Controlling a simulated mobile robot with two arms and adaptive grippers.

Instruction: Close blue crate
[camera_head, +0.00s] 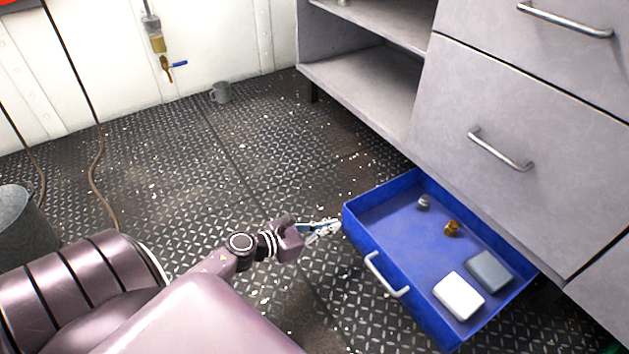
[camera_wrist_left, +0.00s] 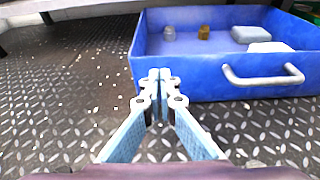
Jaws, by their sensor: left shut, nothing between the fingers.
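The blue crate (camera_head: 356,239) is a drawer-like box pulled out from under the grey cabinet, with a silver handle (camera_head: 386,274) on its front. Inside it lie a white block, a grey block, a brass piece and a small grey piece. My left gripper (camera_head: 338,228) is shut and empty, close to the crate's front left corner. In the left wrist view the fingertips (camera_wrist_left: 160,74) overlap the left end of the crate's front (camera_wrist_left: 195,85), and the handle (camera_wrist_left: 262,78) is to their right. I cannot tell whether they touch the crate. My right gripper is not in view.
The grey cabinet (camera_head: 540,130) with closed drawers stands above and behind the crate. A metal bucket (camera_head: 20,225) is at the far left, and a grey mug (camera_head: 221,93) stands near the wall. The riveted floor left of the crate is open.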

